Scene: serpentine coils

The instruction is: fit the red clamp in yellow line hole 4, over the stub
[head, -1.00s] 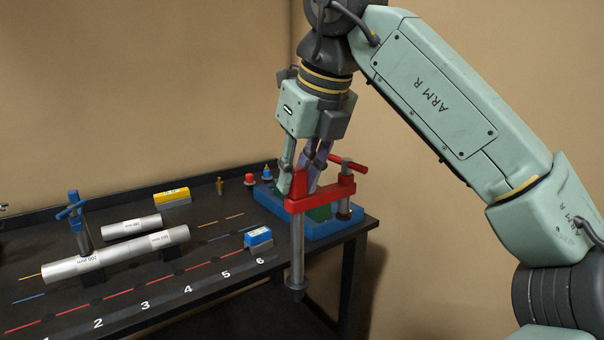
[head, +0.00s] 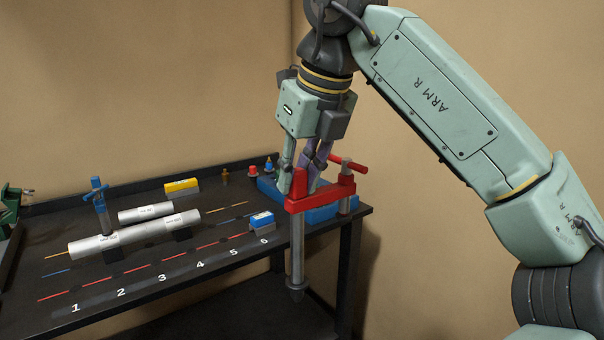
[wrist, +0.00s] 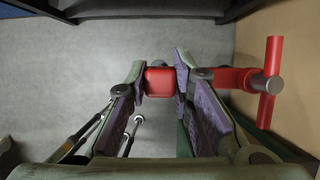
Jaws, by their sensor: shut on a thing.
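The red clamp (head: 322,196) is held upright in my gripper (head: 303,185), with its grey post hanging down in front of the table's right edge. In the wrist view, a red block of the clamp (wrist: 158,82) sits between the two finger pads of my gripper (wrist: 160,90), and its red T-handle (wrist: 270,82) is at right. A long grey pipe (head: 150,234) lies in line with the yellow dashes (head: 220,210); a shorter pipe (head: 146,213) lies behind it. I cannot tell which is the stub. Yellow line hole 4 cannot be made out.
A blue clamp (head: 98,195) stands at the long pipe's left end. A yellow block (head: 181,186), a blue-white block (head: 262,222) and small coloured pegs (head: 253,170) stand on the table. A blue tray (head: 268,190) is behind the held clamp. A green object (head: 10,208) is at far left.

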